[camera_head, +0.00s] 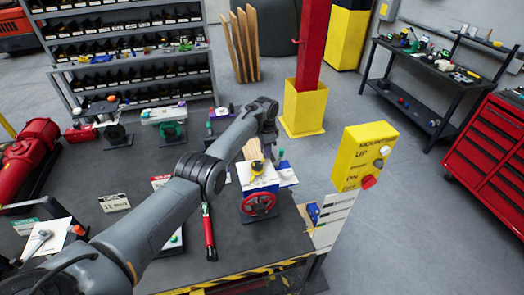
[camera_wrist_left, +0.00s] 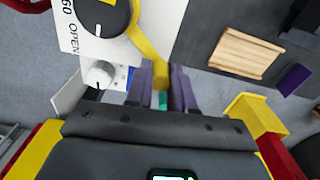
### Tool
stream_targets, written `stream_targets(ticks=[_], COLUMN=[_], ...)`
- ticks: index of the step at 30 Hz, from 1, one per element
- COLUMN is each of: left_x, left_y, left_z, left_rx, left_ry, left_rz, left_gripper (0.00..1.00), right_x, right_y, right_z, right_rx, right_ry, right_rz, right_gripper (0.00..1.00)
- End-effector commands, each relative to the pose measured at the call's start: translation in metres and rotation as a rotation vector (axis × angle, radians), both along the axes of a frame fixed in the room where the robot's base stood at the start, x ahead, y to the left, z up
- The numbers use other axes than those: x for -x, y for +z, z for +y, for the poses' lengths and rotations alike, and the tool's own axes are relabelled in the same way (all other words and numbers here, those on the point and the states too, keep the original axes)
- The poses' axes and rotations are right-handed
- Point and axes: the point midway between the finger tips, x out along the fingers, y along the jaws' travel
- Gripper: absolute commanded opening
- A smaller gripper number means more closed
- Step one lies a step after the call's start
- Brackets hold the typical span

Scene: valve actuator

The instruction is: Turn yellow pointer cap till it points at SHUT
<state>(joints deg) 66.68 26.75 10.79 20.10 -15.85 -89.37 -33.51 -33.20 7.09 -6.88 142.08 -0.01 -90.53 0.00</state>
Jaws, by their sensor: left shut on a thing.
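The yellow pointer cap (camera_head: 257,168) sits on top of the valve actuator (camera_head: 260,184), a white and blue box with a red handwheel on its front. In the left wrist view the cap's yellow arm (camera_wrist_left: 148,44) reaches out beside a round black hub (camera_wrist_left: 103,14). My left gripper (camera_wrist_left: 160,88) is shut on the end of that arm. In the head view my left gripper (camera_head: 268,143) is just behind the cap. The white plate (camera_wrist_left: 72,28) shows "60" and "OPEN"; the SHUT mark is not visible. My right gripper is not in view.
A small white knob (camera_wrist_left: 99,74) stands close to my left fingers. A red handwheel (camera_head: 258,204) is on the actuator's front. A yellow control box (camera_head: 365,157) with buttons stands to the right. A red and black tool (camera_head: 209,232) lies on the dark bench.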

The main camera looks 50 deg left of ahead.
Motion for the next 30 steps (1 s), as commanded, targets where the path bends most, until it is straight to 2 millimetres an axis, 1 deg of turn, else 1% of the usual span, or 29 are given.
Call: stream_targets(ticks=[7,20,21,23,24,25,30], left_x=[-0.0021,-0.0023,-0.0023,-0.0022,-0.0022,-0.0021,-0.0021], left_y=[-0.0007,-0.0009,-0.0009,-0.0008,-0.0008,-0.0008,-0.0005], left_z=[-0.0046,-0.0052,-0.0052,-0.0052,-0.0052,-0.0051,-0.005], left_rx=[0.0,-0.001,0.0,0.0,0.0,0.0,0.0], left_ry=[-0.059,-0.066,-0.066,-0.066,-0.065,-0.065,-0.065], left_rz=[-0.001,-0.001,-0.001,-0.001,-0.001,-0.001,0.0], left_gripper=[0.0,0.0,0.29,0.38,0.44,0.48,0.48], right_x=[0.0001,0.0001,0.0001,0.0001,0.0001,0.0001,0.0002], right_y=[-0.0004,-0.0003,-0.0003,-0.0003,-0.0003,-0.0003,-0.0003], right_z=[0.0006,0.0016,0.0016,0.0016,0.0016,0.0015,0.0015], right_rx=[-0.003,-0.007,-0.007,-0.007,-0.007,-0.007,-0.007], right_ry=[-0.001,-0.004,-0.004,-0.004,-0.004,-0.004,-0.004], right_rz=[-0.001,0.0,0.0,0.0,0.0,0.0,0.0], right_gripper=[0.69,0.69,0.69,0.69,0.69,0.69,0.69])
